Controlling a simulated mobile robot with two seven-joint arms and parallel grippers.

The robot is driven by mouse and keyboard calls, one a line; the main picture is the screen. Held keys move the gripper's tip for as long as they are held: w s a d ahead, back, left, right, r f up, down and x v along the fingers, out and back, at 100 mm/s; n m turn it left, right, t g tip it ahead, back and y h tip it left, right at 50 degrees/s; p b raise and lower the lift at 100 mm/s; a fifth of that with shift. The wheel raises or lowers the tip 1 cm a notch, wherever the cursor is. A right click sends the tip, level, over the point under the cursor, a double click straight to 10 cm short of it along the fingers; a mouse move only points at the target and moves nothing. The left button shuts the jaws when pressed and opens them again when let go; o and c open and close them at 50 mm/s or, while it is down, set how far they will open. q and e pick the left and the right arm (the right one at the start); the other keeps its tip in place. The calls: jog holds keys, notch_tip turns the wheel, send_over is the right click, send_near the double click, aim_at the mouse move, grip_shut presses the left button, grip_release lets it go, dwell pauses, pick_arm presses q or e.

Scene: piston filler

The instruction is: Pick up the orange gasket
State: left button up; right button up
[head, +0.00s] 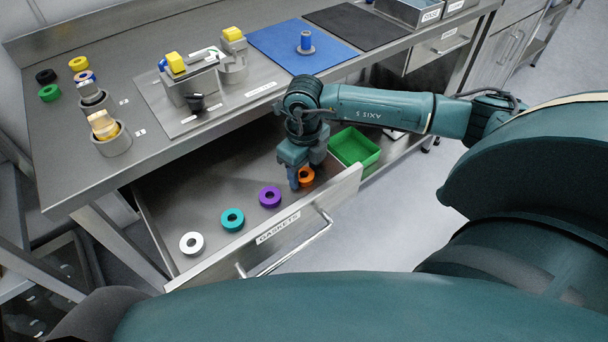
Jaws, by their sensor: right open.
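The orange gasket (307,175) lies in the open drawer (215,190) labelled GASKETS, at the right end of a row of gaskets. My right gripper (300,181) points down into the drawer at the orange gasket, with its fingers in front of part of the ring. The jaws are open. I cannot tell whether a finger touches the gasket. My left gripper is not in view.
Purple (270,197), teal (233,219) and white (191,243) gaskets lie left of the orange one. A green bin (355,147) stands right of the drawer. The drawer front has a bar handle (290,250). The steel bench (150,150) holds the filler parts and a blue mat (285,50).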

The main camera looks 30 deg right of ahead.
jog(key=c, duration=0.7)
